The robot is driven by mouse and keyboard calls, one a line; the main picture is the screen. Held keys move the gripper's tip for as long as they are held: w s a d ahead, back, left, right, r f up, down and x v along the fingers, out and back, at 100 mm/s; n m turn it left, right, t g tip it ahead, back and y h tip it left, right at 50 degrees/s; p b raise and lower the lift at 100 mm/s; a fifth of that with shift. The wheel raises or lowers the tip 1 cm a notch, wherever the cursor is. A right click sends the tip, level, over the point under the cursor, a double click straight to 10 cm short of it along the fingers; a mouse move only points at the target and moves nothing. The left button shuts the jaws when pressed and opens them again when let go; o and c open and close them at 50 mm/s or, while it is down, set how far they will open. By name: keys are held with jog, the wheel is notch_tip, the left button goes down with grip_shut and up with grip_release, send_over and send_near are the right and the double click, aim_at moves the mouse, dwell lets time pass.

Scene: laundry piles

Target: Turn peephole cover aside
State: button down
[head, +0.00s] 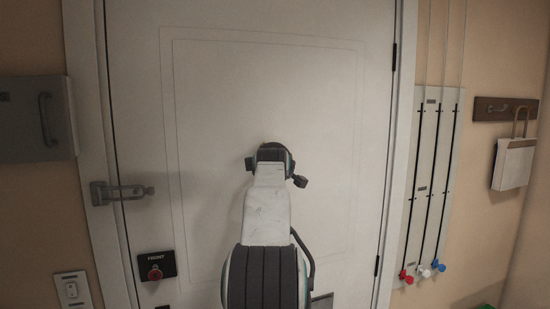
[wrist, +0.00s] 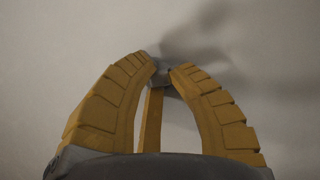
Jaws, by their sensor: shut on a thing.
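The white door (head: 340,150) fills the middle of the head view. My arm reaches up to it and hides my gripper and the peephole cover in that view. A blurred shadow spreads over the door up and to the right.
A metal latch (head: 122,192) and a panel with a red knob (head: 155,267) are left of my arm. A grey wall box (head: 37,120) and light switch (head: 72,290) are further left. Right of the door are a corded board (head: 432,150) and a hook rack (head: 505,109).

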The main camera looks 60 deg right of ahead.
jog(key=c, duration=1.1)
grip_release()
jog(key=shift+w, duration=0.1)
jog(key=shift+c, duration=0.2)
jog(key=v, duration=1.2)
jog(key=shift+a, duration=0.1)
